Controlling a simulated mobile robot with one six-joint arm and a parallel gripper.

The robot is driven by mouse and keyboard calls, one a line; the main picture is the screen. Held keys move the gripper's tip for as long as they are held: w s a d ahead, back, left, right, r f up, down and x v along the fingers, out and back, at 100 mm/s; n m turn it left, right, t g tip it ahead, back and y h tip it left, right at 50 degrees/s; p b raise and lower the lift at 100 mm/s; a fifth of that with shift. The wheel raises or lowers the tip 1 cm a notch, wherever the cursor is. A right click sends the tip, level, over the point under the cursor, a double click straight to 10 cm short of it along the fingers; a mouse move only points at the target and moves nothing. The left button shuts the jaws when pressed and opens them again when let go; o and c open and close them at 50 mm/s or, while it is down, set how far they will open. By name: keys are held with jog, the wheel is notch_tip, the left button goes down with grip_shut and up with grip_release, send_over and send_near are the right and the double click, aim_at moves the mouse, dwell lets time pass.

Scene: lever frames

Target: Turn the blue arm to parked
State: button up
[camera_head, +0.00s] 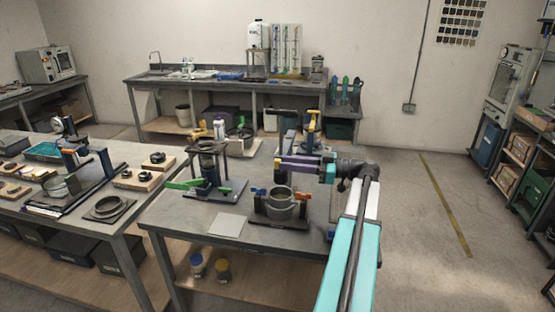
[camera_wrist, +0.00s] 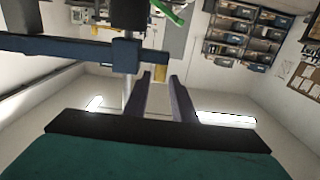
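A dark blue arm (camera_wrist: 62,48) runs across the upper left of the wrist view to a blue block on a pale post, close to my fingertips. In the head view, a dark upright piece (camera_head: 290,142) stands just behind my fingers; I cannot tell if it is the same arm. My gripper (camera_head: 279,163) has purple fingers pointing left above the right part of the near table. In the wrist view its two fingers (camera_wrist: 160,80) are apart, with nothing seen held between them. I can make out no parked mark.
On the near table (camera_head: 160,214) stand a frame with a green lever (camera_head: 185,184), a round clamp with blue and orange handles (camera_head: 280,205) and a post with a yellow top (camera_head: 313,118). A pale plate (camera_head: 228,224) lies in front. Floor to the right is clear.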

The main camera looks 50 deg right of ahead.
aim_at(278, 160)
jog(key=shift+p+x, duration=0.55)
jog(key=shift+x, duration=1.55)
grip_shut()
